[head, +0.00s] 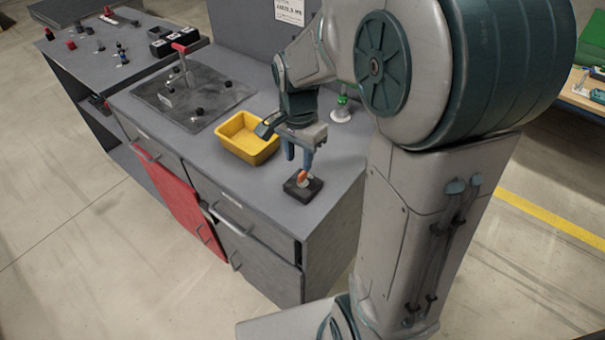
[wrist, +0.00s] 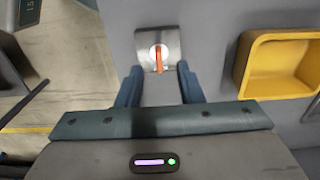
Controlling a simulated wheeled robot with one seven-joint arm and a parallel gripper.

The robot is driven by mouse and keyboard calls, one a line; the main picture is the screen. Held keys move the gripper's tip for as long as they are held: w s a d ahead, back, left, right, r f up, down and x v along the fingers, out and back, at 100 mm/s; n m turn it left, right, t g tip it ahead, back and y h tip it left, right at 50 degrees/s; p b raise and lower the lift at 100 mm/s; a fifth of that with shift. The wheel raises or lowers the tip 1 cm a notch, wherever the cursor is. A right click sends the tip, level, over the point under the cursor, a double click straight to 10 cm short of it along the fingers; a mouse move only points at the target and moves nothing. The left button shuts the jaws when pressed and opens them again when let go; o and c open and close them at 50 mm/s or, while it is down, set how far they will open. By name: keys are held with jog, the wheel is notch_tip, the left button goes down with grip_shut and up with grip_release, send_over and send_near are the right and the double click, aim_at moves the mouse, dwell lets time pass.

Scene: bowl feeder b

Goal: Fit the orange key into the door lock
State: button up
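The orange key (head: 302,175) is at the round pale lock face on a small dark block (head: 292,193) near the counter's front right corner. In the wrist view the orange key (wrist: 158,62) overlaps the white round face of the lock (wrist: 158,48) on a square metal plate. I cannot tell how deep it sits in the lock. My gripper (head: 299,165) points down just above the block. In the wrist view the two blue fingers of my gripper (wrist: 158,75) stand wide apart, with the key between them and a gap on each side.
A yellow bin (head: 246,138) stands left of the block on the grey counter (head: 335,165). A dark panel with a red handle (head: 180,48) is further left. A green-topped knob (head: 342,104) stands behind my gripper. A red door (head: 180,195) is in the cabinet front.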

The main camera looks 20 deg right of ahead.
aim_at(302, 172)
jog(key=shift+f, duration=0.95)
jog(key=f, duration=0.2)
jog(key=d+f+p, duration=0.1)
jog(key=f, duration=0.1)
jog(key=shift+w+f, duration=0.2)
jog(key=shift+f, duration=0.5)
grip_shut()
